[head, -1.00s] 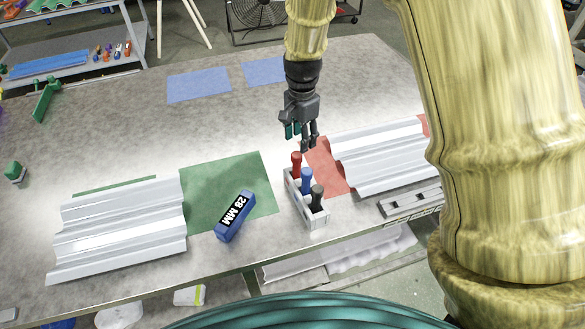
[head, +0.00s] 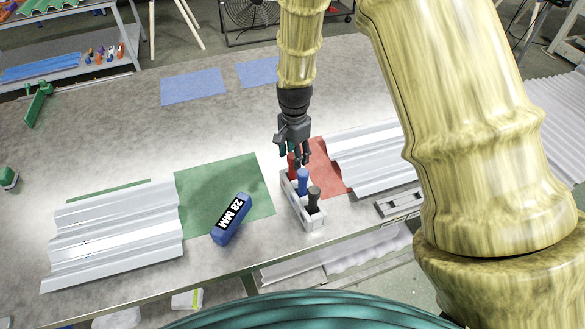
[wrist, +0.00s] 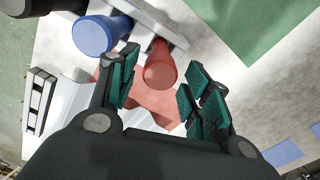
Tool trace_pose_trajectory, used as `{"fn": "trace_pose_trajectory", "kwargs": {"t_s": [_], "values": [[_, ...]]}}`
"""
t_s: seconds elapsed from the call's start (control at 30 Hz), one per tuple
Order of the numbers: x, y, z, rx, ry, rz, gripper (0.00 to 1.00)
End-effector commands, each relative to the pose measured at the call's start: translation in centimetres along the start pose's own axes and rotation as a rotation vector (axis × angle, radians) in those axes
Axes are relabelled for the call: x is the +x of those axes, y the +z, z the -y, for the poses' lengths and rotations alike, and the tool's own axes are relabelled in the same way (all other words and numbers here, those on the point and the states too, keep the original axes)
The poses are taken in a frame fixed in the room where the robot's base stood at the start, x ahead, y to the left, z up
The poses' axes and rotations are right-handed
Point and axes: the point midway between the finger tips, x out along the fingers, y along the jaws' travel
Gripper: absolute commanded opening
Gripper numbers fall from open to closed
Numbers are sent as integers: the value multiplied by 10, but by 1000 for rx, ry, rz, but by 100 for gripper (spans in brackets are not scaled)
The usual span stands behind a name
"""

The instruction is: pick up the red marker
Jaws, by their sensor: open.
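The red marker (head: 292,168) stands upright in a grey holder (head: 304,212), at its far end. A blue marker (head: 303,181) and a black marker (head: 313,197) stand in the same holder. My gripper (head: 298,160) is open just above the red marker and partly covers it in the head view. In the wrist view the red marker (wrist: 160,68) shows between the open fingers (wrist: 160,95), apart from both. The blue marker (wrist: 95,35) is close outside the left finger there.
A blue block marked 28 MM (head: 231,218) lies by the green mat (head: 205,185). Corrugated sheets lie at left (head: 115,235) and right (head: 370,160), the right one over a red mat (head: 325,172).

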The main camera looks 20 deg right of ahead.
Motion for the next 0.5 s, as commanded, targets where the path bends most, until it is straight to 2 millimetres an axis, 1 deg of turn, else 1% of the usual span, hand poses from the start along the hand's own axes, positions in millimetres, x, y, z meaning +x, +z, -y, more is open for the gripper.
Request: {"fn": "trace_pose_trajectory", "kwargs": {"t_s": [0.3,0.5], "values": [[26,8,-2,2,2,2,49],[43,7,-2,1,1,0,49]]}}
